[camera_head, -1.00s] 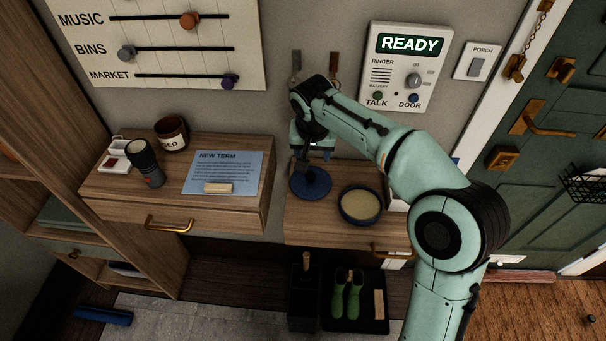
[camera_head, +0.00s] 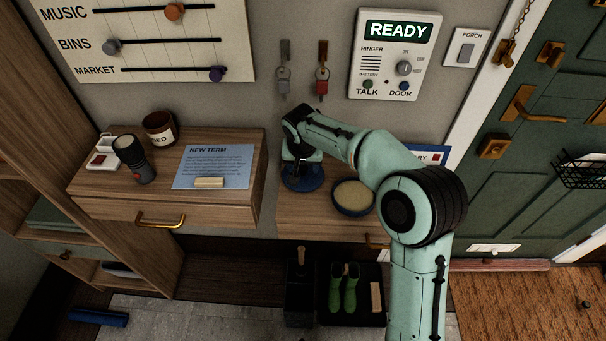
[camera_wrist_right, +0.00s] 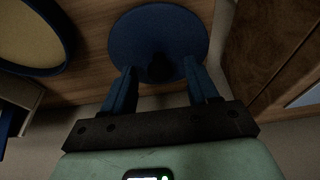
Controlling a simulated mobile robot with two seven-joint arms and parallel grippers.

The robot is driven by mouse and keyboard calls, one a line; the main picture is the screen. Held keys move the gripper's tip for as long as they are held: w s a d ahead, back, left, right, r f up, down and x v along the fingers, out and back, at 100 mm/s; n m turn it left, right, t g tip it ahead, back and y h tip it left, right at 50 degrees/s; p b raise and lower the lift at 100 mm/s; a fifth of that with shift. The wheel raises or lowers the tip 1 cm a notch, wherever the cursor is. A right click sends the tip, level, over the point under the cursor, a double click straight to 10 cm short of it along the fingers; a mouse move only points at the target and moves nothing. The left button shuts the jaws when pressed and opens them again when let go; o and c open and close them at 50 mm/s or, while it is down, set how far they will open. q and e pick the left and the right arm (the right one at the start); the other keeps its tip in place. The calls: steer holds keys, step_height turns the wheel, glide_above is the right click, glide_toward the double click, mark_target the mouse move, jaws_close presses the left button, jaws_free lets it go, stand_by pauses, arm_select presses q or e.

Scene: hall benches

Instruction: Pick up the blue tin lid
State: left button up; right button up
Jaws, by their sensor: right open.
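The blue tin lid (camera_head: 301,181) is a round dark-blue disc lying on the right wooden bench top, partly hidden under my right gripper in the head view. In the right wrist view the lid (camera_wrist_right: 180,30) shows a dark knob in its middle. My right gripper (camera_wrist_right: 160,78) is open, with its two blue fingers reaching over the near part of the lid, one to each side of the knob. In the head view my right gripper (camera_head: 297,172) points down at the lid. I cannot tell whether the fingers touch it. My left gripper is not in view.
A round blue tin (camera_head: 353,197) with a tan inside stands close to the right of the lid. A wall behind carries keys (camera_head: 322,82) and a READY panel (camera_head: 395,55). A left bench top holds a blue sheet (camera_head: 212,167), a dark flashlight (camera_head: 135,160) and a mug (camera_head: 160,128).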

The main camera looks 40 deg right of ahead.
jaws_close()
